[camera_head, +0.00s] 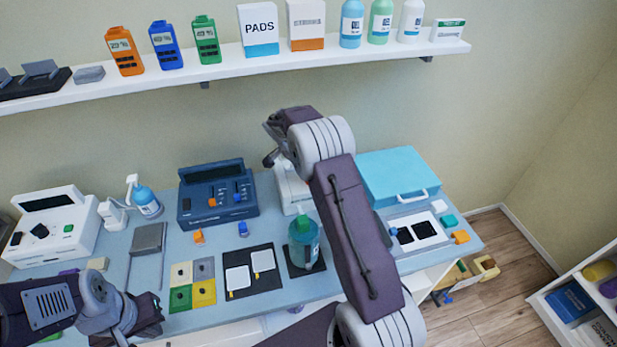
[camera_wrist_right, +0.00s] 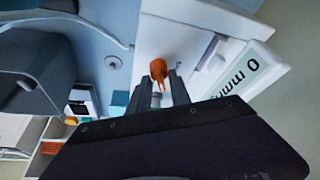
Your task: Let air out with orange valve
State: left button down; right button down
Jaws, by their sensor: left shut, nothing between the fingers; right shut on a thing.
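The orange valve (camera_wrist_right: 157,72) sits on the face of a white device (camera_wrist_right: 180,40) in the right wrist view. My right gripper (camera_wrist_right: 161,90) is shut on the valve, with a finger on each side. The device's display (camera_wrist_right: 244,74) shows a 0 and letters like "mmH". In the head view, my right arm hides most of a white device (camera_head: 289,188) on the table, and the valve does not show. My right gripper (camera_head: 268,142) shows partly there, above the table. My left gripper (camera_head: 155,318) is shut and empty near the table's front left edge.
A dark blue unit (camera_head: 218,212), a green bottle (camera_head: 304,250) and a light blue case (camera_head: 385,170) stand around the white device. Colored pads (camera_head: 192,285) lie in front. A wall shelf (camera_head: 345,55) with bottles and boxes runs above.

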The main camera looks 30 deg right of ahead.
jog(key=n+t+b, duration=0.1)
jog(key=n, duration=0.1)
jog(key=shift+s+n+b, duration=0.1)
jog(key=shift+n+b, duration=0.2)
jog(key=shift+n, duration=0.1)
jog(key=n+t, duration=0.1)
jog(key=n, duration=0.1)
jog(key=shift+d+r+n+y, duration=0.1)
jog(key=shift+n+y, duration=0.3)
jog(key=shift+s+r+n+t+p, duration=0.15)
jog(key=shift+n+t+p, duration=0.15)
jog(key=shift+n, duration=0.6)
jog(key=shift+d+n+y+p, duration=0.1)
jog(key=shift+n+y+p, duration=0.45)
jog(key=shift+n, duration=0.25)
jog(key=n+y+p, duration=0.1)
jog(key=n+p, duration=0.1)
jog(key=shift+n+t, duration=0.3)
jog(key=shift+t, duration=0.1)
jog(key=shift+d+n+p, duration=0.1)
jog(key=shift+n+p, duration=0.25)
jog(key=shift+n, duration=0.15)
jog(key=c, duration=1.5)
grip_release()
